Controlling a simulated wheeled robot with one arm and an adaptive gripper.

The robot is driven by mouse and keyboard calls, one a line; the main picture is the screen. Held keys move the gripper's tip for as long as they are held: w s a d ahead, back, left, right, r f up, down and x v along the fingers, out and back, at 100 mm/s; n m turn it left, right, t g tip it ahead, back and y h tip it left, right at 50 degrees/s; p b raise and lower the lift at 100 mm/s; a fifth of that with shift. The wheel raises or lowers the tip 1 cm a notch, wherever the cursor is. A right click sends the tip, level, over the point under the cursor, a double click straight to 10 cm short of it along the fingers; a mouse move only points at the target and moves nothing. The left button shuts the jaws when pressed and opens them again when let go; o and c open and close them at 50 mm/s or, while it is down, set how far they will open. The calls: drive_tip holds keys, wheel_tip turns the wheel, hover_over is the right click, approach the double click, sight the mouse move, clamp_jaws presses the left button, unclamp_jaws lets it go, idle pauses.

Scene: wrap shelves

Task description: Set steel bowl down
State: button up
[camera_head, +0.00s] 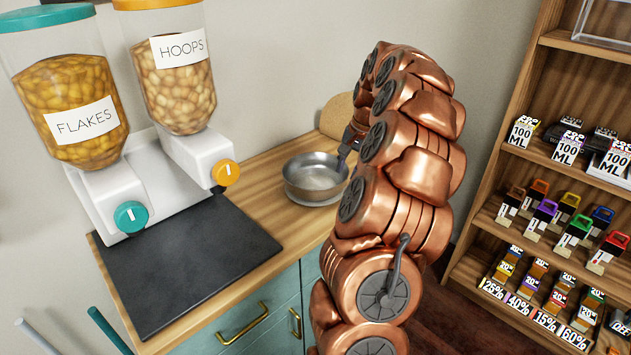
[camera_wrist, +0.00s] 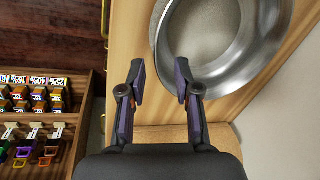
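The steel bowl (camera_head: 314,177) stands upright and looks empty on the wooden counter, near its back right end. A pale round rim shows under it, perhaps a plate or the bowl's base. My gripper (camera_head: 346,158) is at the bowl's right side, mostly hidden behind my copper arm. In the wrist view, my gripper (camera_wrist: 160,78) has its fingers apart with a gap between them. The left finger is outside the bowl (camera_wrist: 238,72) and the right finger overlaps its rim. I see no clear contact on both sides.
A black mat (camera_head: 190,260) lies on the counter (camera_head: 262,187) before the flakes dispenser (camera_head: 70,110) and the hoops dispenser (camera_head: 175,85). A round wooden board (camera_head: 336,115) leans on the wall behind the bowl. A shelf unit (camera_head: 520,170) with several small boxes stands right.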

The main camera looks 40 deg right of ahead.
sight(344, 180)
drive_tip(key=p+x, duration=0.1)
drive_tip(key=x, duration=0.3)
drive_tip(key=shift+w+f, duration=0.1)
drive_tip(key=shift+f, duration=0.3)
drive_tip(key=shift+c, duration=0.3)
clamp_jaws()
